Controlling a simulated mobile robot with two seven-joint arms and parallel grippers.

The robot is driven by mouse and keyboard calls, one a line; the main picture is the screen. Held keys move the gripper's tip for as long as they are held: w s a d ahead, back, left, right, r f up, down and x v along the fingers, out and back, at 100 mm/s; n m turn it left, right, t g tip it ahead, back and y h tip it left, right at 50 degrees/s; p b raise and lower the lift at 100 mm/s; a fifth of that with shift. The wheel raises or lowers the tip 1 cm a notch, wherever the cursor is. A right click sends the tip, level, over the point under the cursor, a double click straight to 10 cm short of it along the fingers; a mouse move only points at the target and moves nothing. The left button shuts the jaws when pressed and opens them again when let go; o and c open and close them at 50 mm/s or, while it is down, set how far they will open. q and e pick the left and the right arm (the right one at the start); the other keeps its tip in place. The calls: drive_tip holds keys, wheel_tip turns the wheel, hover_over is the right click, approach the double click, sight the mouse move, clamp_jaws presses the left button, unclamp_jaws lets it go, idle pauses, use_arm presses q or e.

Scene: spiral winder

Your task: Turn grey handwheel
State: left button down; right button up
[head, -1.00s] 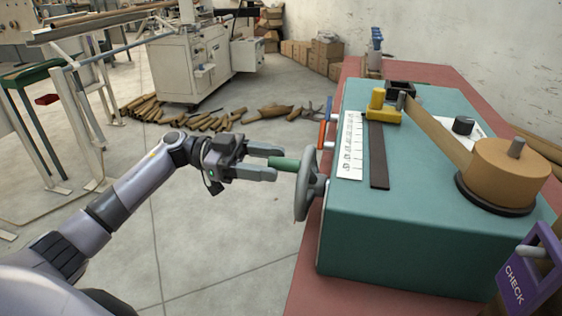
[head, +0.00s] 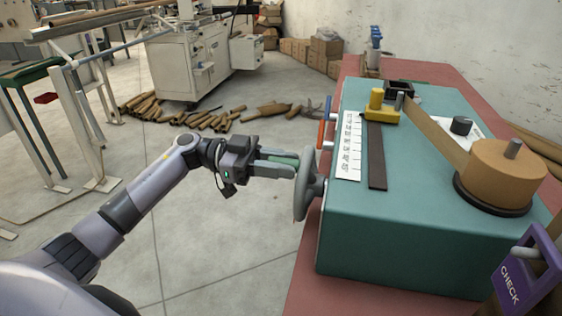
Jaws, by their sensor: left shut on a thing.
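The grey handwheel (head: 307,184) is mounted on the left side of the teal machine box (head: 400,235). A green handle (head: 287,160) sticks out from the wheel toward the left. My left gripper (head: 284,163) has its fingers around the green handle and is shut on it, close to the wheel's rim. The fingers hide part of the handle. My right gripper is not in view.
Red and blue levers (head: 321,134) stand just behind the wheel. On the box are a yellow block (head: 382,110), a dark strip (head: 377,157) and a brown roll (head: 500,172). A purple CHECK tag (head: 525,275) is at the lower right.

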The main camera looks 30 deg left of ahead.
use_arm(q)
drive_tip(key=shift+w+a+r+n+p, duration=0.15)
drive_tip(key=shift+r+n+p, duration=0.35)
drive_tip(key=shift+p, duration=0.6)
drive_tip(key=shift+w+n+p, duration=0.4)
drive_tip(key=shift+n+p, duration=0.1)
drive_tip(key=shift+p, duration=0.55)
drive_tip(key=shift+w+a+n+p, duration=0.1)
drive_tip(key=shift+w+n+p, duration=0.25)
drive_tip(key=shift+n+p, duration=0.45)
drive_tip(key=shift+w+a+f+n+p, duration=0.1)
drive_tip(key=shift+w+f+n+p, duration=0.15)
drive_tip(key=shift+n+p, duration=0.3)
drive_tip(key=c, duration=0.9)
unclamp_jaws()
